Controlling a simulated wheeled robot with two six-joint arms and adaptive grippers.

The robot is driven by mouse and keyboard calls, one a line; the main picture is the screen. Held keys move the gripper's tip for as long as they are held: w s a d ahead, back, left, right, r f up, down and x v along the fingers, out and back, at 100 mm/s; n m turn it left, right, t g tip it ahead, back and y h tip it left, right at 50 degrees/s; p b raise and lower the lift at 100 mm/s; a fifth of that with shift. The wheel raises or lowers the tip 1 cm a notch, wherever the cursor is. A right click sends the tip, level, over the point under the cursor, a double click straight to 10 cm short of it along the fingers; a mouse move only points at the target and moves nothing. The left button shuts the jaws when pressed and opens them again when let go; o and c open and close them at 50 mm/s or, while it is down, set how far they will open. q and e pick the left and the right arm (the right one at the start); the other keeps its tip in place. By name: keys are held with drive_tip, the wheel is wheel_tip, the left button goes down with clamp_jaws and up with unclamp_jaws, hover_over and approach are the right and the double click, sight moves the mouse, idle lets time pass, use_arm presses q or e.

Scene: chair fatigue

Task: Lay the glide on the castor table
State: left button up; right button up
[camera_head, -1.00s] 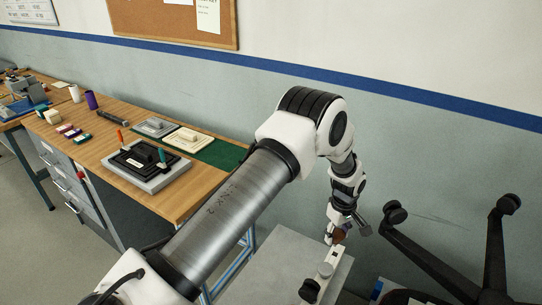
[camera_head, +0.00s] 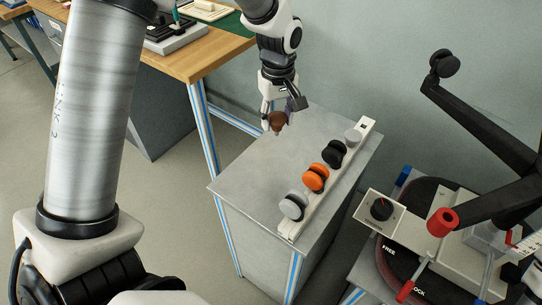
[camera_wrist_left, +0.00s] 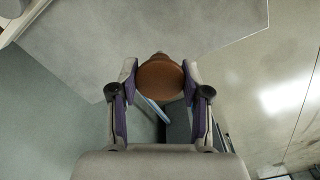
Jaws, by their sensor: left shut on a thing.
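The glide (camera_head: 278,122) is a brown, rounded piece. My left gripper (camera_head: 272,116) is shut on it and points down at the far left edge of the castor table (camera_head: 255,170), a grey-topped stand. In the left wrist view the glide (camera_wrist_left: 160,80) sits between the two purple-padded fingers, with the tabletop (camera_wrist_left: 100,40) behind it and an edge of the table close by. A gap under the glide cannot be judged. My right gripper is not in view.
A chair base (camera_head: 480,130) stands at right.

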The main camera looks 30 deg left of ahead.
sight(277, 117)
use_arm(q)
wheel_tip(277, 117, down, 9)
drive_tip(key=shift+r, duration=0.1)
drive_tip(key=shift+s+f, duration=0.1)
drive_tip(key=shift+f, duration=0.1)
drive_tip(key=o, duration=1.1)
drive_tip(key=shift+c, duration=0.2)
wheel_tip(277, 117, up, 12)
drive_tip(key=shift+r, duration=0.2)
